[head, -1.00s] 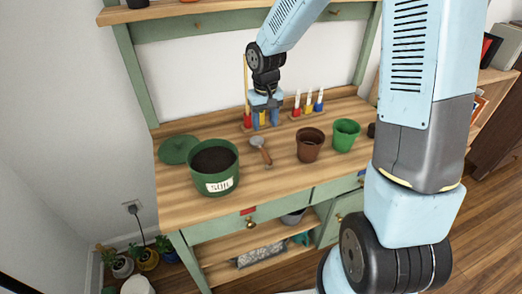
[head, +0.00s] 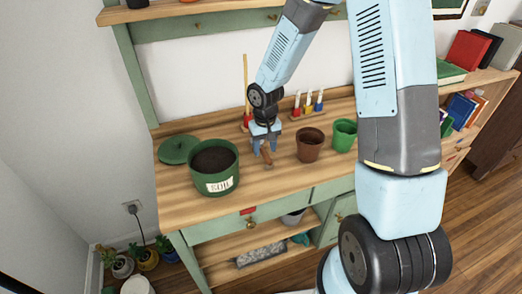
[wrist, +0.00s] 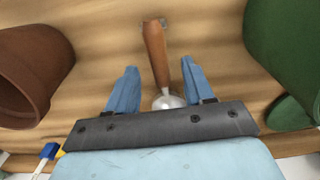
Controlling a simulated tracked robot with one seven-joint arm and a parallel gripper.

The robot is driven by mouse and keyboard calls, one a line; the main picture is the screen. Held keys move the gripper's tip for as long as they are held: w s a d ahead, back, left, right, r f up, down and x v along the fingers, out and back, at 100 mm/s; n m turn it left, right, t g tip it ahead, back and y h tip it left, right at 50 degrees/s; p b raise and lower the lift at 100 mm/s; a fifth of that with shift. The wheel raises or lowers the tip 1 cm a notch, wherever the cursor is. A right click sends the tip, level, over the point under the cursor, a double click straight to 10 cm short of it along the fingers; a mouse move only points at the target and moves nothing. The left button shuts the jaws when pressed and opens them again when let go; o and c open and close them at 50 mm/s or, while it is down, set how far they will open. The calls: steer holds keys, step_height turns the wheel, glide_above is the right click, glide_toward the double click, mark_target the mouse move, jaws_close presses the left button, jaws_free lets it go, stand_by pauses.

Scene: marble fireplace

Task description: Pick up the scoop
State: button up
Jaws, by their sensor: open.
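The scoop has a brown wooden handle (wrist: 155,52) and a pale metal head (wrist: 168,101), and it lies on the wooden bench top. In the wrist view its handle points away from my gripper (wrist: 158,85), and the head is partly hidden by the gripper body. My gripper is open, with one blue finger on each side of the scoop, and does not hold it. In the head view my gripper (head: 264,151) points down over the scoop, with only the end of the handle (head: 268,161) showing. I cannot tell the exact height of the fingers above the bench.
A brown pot (head: 310,146) and a green pot (head: 344,134) stand to the right. Colored tools (head: 308,106) stand at the back. The bench front (head: 255,193) is clear.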

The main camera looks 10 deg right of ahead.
mark_target(265, 152)
steer(key=shift+f, duration=1.55)
steer(key=shift+c, duration=0.3)
jaws_close()
